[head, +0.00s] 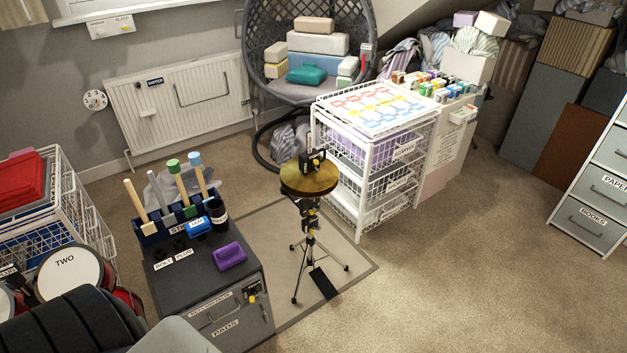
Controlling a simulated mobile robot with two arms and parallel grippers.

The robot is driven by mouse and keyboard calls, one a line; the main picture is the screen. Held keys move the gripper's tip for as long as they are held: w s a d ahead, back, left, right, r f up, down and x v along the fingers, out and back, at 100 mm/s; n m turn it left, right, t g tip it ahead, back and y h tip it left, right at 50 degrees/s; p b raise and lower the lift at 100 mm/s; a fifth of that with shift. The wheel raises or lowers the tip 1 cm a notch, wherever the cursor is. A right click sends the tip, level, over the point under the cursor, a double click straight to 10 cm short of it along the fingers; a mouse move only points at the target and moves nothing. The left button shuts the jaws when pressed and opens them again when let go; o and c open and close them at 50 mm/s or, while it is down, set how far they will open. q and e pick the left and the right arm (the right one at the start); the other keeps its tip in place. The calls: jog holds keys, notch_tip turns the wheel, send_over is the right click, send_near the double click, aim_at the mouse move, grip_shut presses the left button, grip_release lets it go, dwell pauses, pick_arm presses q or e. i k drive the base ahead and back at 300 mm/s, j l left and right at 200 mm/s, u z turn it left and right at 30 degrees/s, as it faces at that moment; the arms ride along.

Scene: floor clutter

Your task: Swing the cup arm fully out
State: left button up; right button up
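A black cup (216,212) with a light marking stands at the right end of a dark blue rack (160,236) on top of a dark grey cabinet (190,285). I cannot make out a separate arm under the cup or how far it is swung. The rack holds several upright sticks, some with green or blue tops. A blue block (198,228) and a purple block (230,255) are near the cup. A gold cymbal (309,178) on a black tripod stand is to the right of the cabinet. Neither gripper is in view.
A white wire drawer unit (347,217) stands behind the cymbal stand. Drums (70,270) and a black ribbed object (75,325) crowd the lower left. A hanging chair (310,90) is at the back. Open carpet (450,270) lies to the right.

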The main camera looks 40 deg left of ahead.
aim_at(295, 199)
jog(key=i+u, duration=0.15)
jog(key=i, duration=0.3)
jog(key=i+l+u, duration=0.15)
jog(key=i, duration=0.3)
